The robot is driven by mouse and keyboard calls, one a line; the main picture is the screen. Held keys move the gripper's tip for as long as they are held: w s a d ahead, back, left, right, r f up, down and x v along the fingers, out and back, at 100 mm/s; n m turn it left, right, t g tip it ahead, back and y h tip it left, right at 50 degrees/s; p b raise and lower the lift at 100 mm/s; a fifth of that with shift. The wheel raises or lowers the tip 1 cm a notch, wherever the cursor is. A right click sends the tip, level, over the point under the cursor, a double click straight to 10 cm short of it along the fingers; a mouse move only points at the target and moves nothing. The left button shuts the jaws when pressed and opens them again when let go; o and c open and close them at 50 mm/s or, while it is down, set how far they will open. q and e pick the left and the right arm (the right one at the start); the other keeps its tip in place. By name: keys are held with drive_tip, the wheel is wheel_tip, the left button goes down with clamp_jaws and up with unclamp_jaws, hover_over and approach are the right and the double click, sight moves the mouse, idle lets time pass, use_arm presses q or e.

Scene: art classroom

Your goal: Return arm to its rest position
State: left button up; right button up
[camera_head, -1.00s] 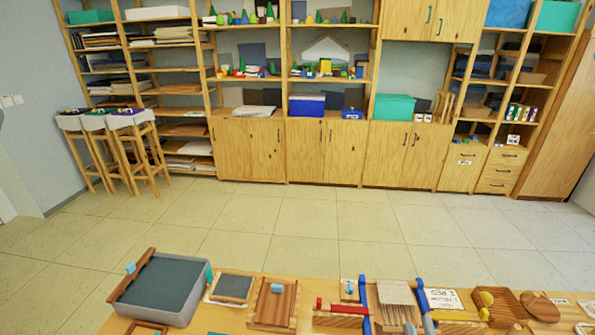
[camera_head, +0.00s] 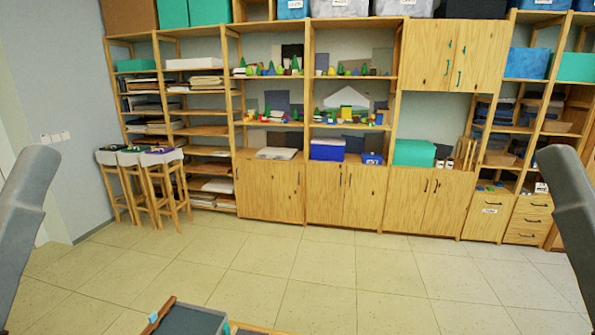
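In the head view, grey links of my own arms stand at the left and right edges. Neither gripper shows. The near table is mostly below the frame; only a grey tray with a wooden edge (camera_head: 188,319) shows at the bottom.
Wooden shelves and cabinets (camera_head: 270,190) line the far wall, with teal and blue boxes (camera_head: 414,152) and small coloured blocks on them. Several stools (camera_head: 143,180) stand at the left. The tiled floor (camera_head: 300,270) between is clear.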

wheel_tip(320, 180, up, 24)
drive_tip(key=p, duration=2)
drive_tip(key=shift+p, duration=0.4)
